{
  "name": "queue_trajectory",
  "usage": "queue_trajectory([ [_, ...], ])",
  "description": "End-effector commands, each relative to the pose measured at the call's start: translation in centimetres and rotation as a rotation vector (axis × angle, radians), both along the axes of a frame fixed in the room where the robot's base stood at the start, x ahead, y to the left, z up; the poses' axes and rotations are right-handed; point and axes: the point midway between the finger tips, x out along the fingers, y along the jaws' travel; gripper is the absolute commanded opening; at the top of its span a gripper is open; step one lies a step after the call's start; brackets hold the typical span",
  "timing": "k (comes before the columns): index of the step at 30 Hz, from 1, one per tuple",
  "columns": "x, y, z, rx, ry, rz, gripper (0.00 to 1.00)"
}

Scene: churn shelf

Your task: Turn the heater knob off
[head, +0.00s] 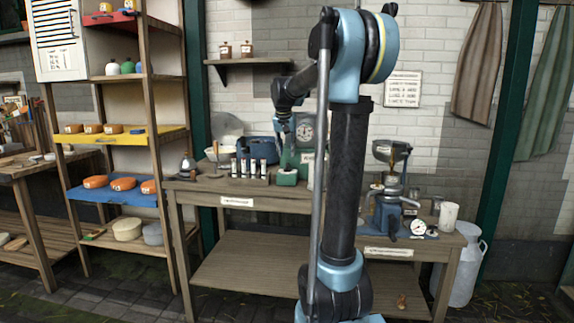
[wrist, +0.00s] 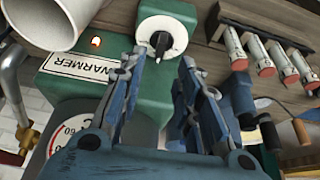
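In the wrist view the green warmer (wrist: 100,85) carries a label reading WARMER and a small orange lamp (wrist: 96,41) that looks lit. Its heater knob (wrist: 162,42) is a black pointer on a round white dial. My gripper (wrist: 164,60) is open and empty, with its fingertips close to the knob's front, one toward each side. I cannot tell whether they touch it. In the head view the green warmer (head: 287,178) stands on the bench, and my gripper (head: 283,116) is above it, small and partly hidden by my arm. The knob cannot be made out there.
A rack of several white, red-capped tubes (wrist: 265,52) is right of the knob in the wrist view. A white cylindrical vessel (wrist: 50,18) is at upper left. The bench (head: 250,198) also holds a blue machine (head: 388,215) and a white mug (head: 449,214) on the right.

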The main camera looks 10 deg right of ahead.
Motion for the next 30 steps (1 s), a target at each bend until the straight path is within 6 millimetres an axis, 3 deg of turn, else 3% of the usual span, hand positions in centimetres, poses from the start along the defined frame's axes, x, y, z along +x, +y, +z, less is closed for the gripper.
queue_trajectory([
  [6,1.4,-0.4,-3.5,0.0,0.0,0.0,0.31],
  [12,2.2,-0.7,-5.6,0.0,0.0,0.0,0.31],
  [25,2.5,-0.8,-6.5,0.0,0.0,0.0,0.31],
  [26,2.5,-0.8,-6.5,0.0,0.0,0.0,0.29],
  [30,2.5,-0.8,-6.5,0.0,0.0,0.0,0.0],
])
